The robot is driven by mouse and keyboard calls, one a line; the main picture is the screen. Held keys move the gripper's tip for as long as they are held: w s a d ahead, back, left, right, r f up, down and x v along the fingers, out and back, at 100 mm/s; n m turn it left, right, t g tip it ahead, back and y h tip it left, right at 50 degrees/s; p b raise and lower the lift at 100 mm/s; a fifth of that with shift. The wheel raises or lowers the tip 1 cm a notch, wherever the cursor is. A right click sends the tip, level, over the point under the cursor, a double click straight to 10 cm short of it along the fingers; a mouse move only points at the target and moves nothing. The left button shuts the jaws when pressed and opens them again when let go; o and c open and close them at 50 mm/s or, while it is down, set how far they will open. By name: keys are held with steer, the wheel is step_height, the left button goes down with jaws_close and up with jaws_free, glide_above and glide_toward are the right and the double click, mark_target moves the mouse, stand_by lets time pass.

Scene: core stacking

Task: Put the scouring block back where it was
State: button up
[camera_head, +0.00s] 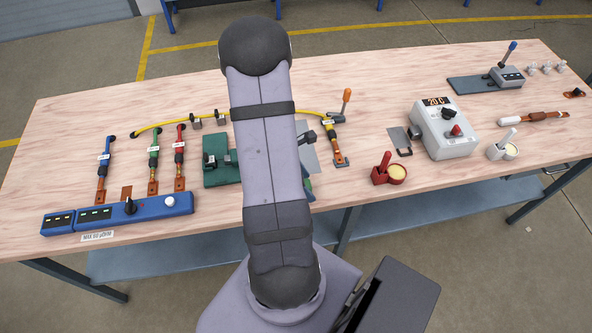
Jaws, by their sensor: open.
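I cannot pick out the scouring block for certain. A small brown flat piece (126,193) lies between the blue and green cables, but I cannot tell what it is. My gripper is not visible. My own grey arm stands upright in the middle of the view and hides the centre of the table. A green fixture with dark parts (216,162) shows left of my arm, and a grey plate (309,158) shows right of it.
Cables lie at left. The table's back middle is fairly clear.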

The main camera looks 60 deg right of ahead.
steer(key=v, duration=1.1)
steer(key=shift+r, duration=0.15)
steer(key=shift+a, duration=0.1)
steer(key=w+a+r+m+t+y, duration=0.1)
steer(key=a+m, duration=0.3)
steer(key=a, duration=0.9)
steer(key=w+a+r+m+t+y, duration=0.2)
steer(key=a+m, duration=0.3)
steer(key=a, duration=0.8)
steer(key=shift+w+a+r, duration=0.25)
steer(key=shift+w+r, duration=0.3)
steer(key=shift+w, duration=0.15)
steer(key=shift+f, duration=0.1)
